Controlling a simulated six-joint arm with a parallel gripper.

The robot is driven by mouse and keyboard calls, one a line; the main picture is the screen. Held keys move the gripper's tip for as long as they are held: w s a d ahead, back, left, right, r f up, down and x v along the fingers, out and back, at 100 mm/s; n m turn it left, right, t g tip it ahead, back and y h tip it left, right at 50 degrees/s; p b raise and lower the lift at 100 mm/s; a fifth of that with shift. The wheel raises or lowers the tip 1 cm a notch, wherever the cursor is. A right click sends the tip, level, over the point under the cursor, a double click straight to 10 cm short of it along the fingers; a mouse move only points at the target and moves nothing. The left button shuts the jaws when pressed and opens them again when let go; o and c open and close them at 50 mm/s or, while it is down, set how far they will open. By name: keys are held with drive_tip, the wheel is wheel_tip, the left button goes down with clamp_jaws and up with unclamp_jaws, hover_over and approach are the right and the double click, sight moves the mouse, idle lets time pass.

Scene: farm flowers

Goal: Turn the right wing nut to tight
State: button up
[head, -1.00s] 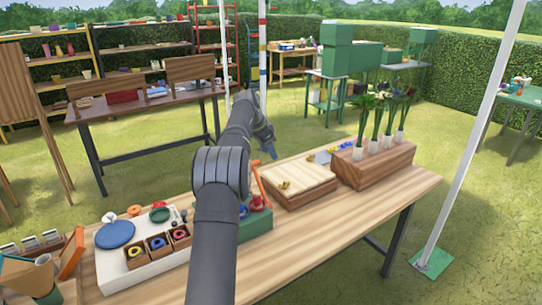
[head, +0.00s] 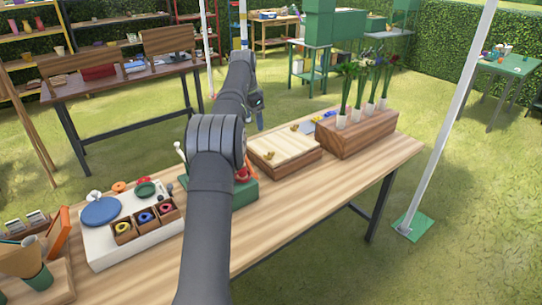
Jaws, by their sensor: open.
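A pale-topped wooden press board (head: 283,143) lies on the workbench. Small gold wing nuts show on it: one near its front left (head: 270,155) and one near its back edge (head: 294,127). They are too small to tell how far each is turned. My gripper (head: 260,122) points down beyond the board's back left edge, apart from the wing nuts. It is open and looks empty; its fingers are small and dark in this view.
A wooden block with several flowers in white tubes (head: 355,135) stands right of the board. A white tray (head: 105,262) with a blue disc and small bins sits farther left. The bench's front right is clear.

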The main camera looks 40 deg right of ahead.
sight(270, 154)
drive_tip(key=s+a+f+m+t+y, duration=0.2)
drive_tip(key=s+f+m+t+y, duration=0.1)
drive_tip(key=s+m+t+y, duration=0.3)
drive_tip(key=s+d+r+m+t+h, duration=0.4)
drive_tip(key=s+d+r+m+t, duration=0.2)
drive_tip(key=s+d+m+t, duration=0.45)
drive_tip(key=shift+m+t, duration=0.35)
drive_tip(key=shift+m, duration=0.2)
drive_tip(key=f, duration=0.7)
drive_tip(key=s+a+f, duration=0.1)
drive_tip(key=f, duration=1.4)
drive_tip(key=shift+s+a+f, duration=0.1)
drive_tip(key=shift+s+a, duration=0.05)
drive_tip(key=shift+a, duration=0.2)
drive_tip(key=shift+w, duration=0.25)
drive_tip(key=w, duration=1.6)
drive_tip(key=shift+w+d, duration=0.35)
